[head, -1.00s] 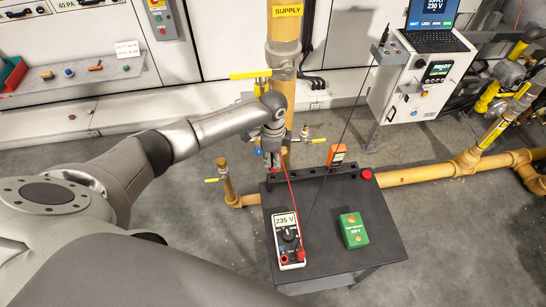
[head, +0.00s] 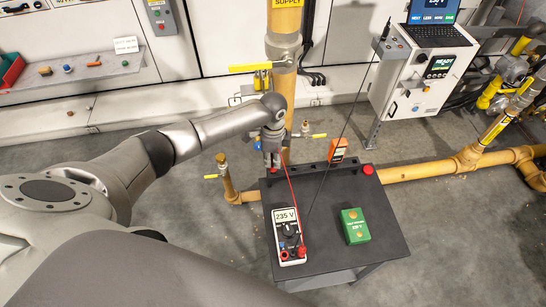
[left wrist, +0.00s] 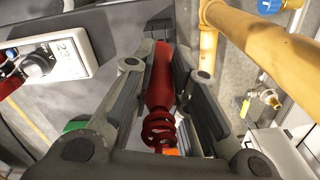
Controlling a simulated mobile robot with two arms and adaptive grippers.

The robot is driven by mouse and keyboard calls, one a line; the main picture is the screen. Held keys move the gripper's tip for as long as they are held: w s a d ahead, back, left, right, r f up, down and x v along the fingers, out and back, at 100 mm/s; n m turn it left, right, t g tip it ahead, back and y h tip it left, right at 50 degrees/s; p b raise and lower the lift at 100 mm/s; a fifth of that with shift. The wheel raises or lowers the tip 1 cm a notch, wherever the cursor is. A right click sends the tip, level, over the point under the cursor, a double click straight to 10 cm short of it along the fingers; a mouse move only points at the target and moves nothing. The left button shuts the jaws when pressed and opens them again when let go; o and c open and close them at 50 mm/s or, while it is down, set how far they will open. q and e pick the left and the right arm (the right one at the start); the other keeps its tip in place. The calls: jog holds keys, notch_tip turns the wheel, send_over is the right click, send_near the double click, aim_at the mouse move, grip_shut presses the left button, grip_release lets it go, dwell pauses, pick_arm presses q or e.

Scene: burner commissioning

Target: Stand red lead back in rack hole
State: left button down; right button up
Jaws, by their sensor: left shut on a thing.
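My left gripper (head: 271,160) is shut on the red lead. In the left wrist view, the lead's red handle (left wrist: 160,88) lies lengthwise between the two fingers, with its coiled strain relief near the palm. In the head view, the gripper points down at the left end of the black rack (head: 318,172) along the back of the cart top. The red cable (head: 293,200) runs from there down to the white multimeter (head: 289,236), which reads 235 V. The lead's tip and the rack hole below it are hidden, so I cannot tell whether the tip is in the hole. My right gripper is out of view.
A green box (head: 355,226) sits on the dark cart top (head: 330,255). An orange device (head: 338,149) and a red button (head: 368,170) are by the rack. A black probe (head: 385,32) rests on the grey cabinet. Yellow pipe (head: 287,90) rises behind the gripper.

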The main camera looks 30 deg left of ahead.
pick_arm(q)
jog(key=shift+f+b, duration=0.6)
jog(key=shift+f, duration=0.5)
jog(key=c, duration=1.3)
grip_release()
jog(key=shift+r, duration=0.1)
jog(key=shift+c, duration=0.2)
